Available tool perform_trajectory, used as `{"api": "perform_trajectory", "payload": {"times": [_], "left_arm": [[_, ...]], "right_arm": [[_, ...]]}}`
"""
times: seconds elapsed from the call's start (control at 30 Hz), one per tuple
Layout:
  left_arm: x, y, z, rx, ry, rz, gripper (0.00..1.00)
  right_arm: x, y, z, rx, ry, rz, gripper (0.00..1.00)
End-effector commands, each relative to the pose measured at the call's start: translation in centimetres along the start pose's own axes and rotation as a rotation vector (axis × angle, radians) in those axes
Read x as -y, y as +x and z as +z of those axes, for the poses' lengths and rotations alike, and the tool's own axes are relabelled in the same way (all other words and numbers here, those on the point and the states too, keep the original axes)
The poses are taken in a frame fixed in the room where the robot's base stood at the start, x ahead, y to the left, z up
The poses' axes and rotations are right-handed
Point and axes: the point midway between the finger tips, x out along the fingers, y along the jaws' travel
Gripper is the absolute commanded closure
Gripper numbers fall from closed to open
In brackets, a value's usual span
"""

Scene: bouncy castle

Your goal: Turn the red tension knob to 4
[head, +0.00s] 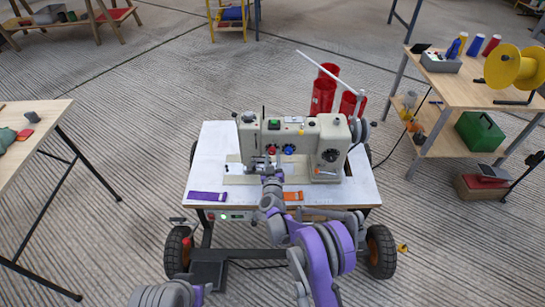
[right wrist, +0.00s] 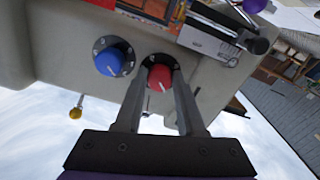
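The red tension knob (head: 272,150) sits on the front of the cream sewing machine (head: 302,138), left of a blue knob (head: 289,149) in the head view. In the right wrist view the red knob (right wrist: 159,77) has a white pointer line, and the blue knob (right wrist: 114,58) is left of it. My right gripper (right wrist: 161,70) has one finger on each side of the red knob, with no clear gap between fingers and knob. The number scale around the knob is too small to read. Of my left arm only a part shows at the lower left; its gripper is out of view.
The machine stands on a white-topped wheeled table (head: 210,165) with a purple strip (head: 208,196) and an orange strip (head: 293,196).

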Motion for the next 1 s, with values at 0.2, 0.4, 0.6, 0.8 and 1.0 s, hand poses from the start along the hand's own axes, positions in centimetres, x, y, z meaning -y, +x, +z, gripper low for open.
{"api": "perform_trajectory", "payload": {"times": [0.2, 0.4, 0.6, 0.8, 1.0], "left_arm": [[0.0, 0.0, 0.0, 0.0, 0.0, 0.0, 0.5], [0.0, 0.1, 0.0, 0.0, 0.0, 0.0, 0.5], [0.0, 0.5, 0.1, 0.002, 0.0, 0.0, 0.5], [0.0, 1.5, 0.5, 0.005, 0.0, 0.0, 0.5], [0.0, 2.8, 0.8, 0.009, 0.0, 0.0, 0.5]], "right_arm": [[0.0, 0.0, 0.0, 0.0, 0.0, 0.001, 1.0], [0.0, 0.0, 0.0, 0.0, 0.004, 0.001, 1.0], [0.0, 0.0, 0.1, 0.0, 0.05, 0.0, 1.0], [0.1, 0.0, 0.1, 0.0, 0.168, 0.0, 1.0], [0.2, 0.0, 0.1, 0.0, 0.345, 0.001, 1.0]]}}
